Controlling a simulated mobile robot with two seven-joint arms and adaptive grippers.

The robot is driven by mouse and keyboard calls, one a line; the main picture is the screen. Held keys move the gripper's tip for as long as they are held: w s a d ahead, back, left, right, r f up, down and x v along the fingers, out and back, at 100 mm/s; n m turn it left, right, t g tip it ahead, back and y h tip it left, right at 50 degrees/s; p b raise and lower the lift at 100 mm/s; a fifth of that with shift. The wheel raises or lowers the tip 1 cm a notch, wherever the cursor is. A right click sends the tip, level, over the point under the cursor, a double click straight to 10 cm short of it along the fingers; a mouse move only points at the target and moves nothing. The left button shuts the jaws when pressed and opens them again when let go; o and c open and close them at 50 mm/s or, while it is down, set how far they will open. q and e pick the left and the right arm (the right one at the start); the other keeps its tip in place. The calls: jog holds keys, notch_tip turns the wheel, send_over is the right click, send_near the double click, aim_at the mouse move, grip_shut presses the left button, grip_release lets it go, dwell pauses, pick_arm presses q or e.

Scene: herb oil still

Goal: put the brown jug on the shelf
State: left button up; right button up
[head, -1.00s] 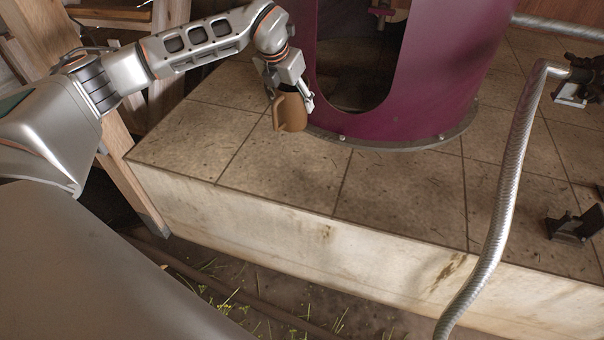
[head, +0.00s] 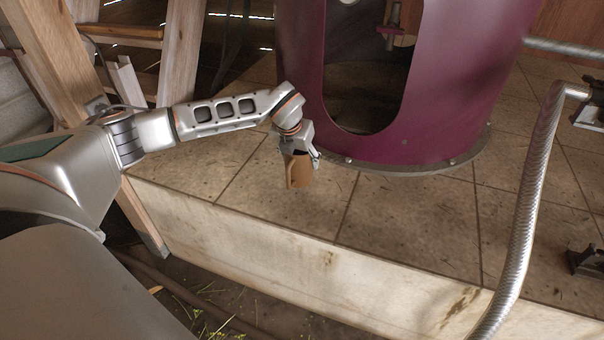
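I cannot pick out a shelf for certain. My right gripper is not in view.
The purple still (head: 455,95) with its arched opening stands behind the jug. A ribbed metal hose (head: 525,190) crosses the right side. Dark brackets (head: 585,261) sit at the far right. The tiled ledge (head: 410,215) is clear in front. Wooden posts (head: 60,60) stand at left.

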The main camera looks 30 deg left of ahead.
aim_at(300, 172)
pick_arm(q)
notch_tip(300, 172, down, 6)
jog(key=shift+f+b, duration=0.1)
jog(key=shift+b, duration=0.7)
jog(key=shift+r, duration=0.25)
jog(key=shift+f, duration=0.1)
jog(key=o, duration=1.2)
jog(key=shift+c, duration=0.2)
